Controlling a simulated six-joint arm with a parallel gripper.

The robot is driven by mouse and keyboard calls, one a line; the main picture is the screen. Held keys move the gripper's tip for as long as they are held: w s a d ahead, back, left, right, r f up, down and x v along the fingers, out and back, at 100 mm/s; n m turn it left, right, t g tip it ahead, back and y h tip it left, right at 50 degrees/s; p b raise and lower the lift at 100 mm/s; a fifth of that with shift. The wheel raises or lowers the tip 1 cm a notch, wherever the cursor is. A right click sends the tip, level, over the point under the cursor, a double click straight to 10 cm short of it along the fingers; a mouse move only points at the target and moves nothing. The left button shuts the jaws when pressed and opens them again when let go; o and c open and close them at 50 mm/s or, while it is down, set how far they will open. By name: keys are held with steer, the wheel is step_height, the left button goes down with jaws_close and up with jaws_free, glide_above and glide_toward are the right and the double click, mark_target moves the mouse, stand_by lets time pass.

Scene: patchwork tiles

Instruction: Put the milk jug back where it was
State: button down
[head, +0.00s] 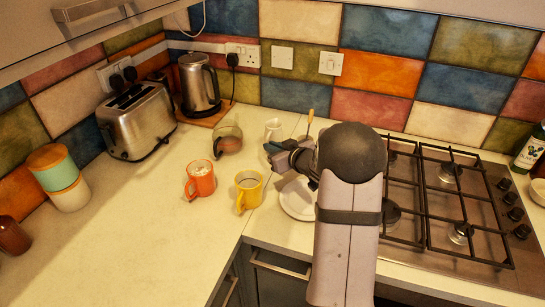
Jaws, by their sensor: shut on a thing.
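The small white milk jug (273,129) shows in the head view at the back of the counter, left of the hob. My gripper (274,150) is at the jug's near side and is shut on it. The jug looks upright. My gripper and wrist hide its lower part, so I cannot tell whether its base touches the counter.
An orange mug (200,181), a yellow mug (248,190) and a glass pot (228,138) stand left of my gripper. A white plate (298,201) lies beside my arm. The hob (450,200) is right. The front left counter (130,245) is clear.

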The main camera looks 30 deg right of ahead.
steer(key=shift+f, duration=1.75)
steer(key=shift+f, duration=0.15)
steer(key=c, duration=1.9)
jaws_free()
steer(key=shift+o, duration=0.2)
steer(key=shift+s, duration=0.1)
steer(key=b+v, duration=0.1)
steer(key=v, duration=1.1)
steer(key=shift+a, duration=0.1)
